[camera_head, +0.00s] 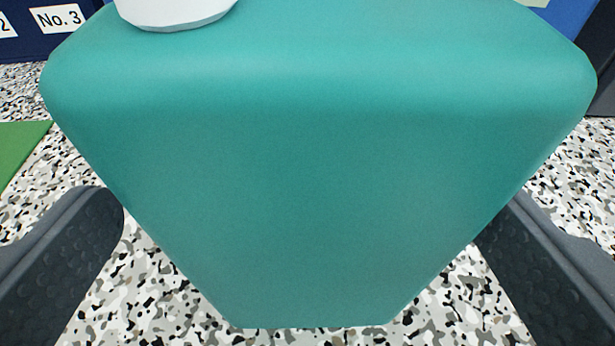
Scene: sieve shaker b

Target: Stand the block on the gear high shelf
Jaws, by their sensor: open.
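A large teal body (318,190) with rounded edges fills the middle of the head camera view. It looks like the block, seen close and from above, and it narrows downward to the speckled surface. A white rounded piece (175,8) sits at its top left, cut off by the frame; I cannot tell whether it is part of the block. My gripper (305,215) is open. Its dark grey ridged fingers show at the left and right, one on each side of the teal body, with speckled surface visible between each finger and its lower part. The gear high shelf cannot be made out.
The surface (165,300) is white with black and grey speckles. A dark blue panel (28,48) with a "No. 3" label stands at the back left. A green patch (18,150) lies at the left edge. Blue and dark items are partly visible at the top right.

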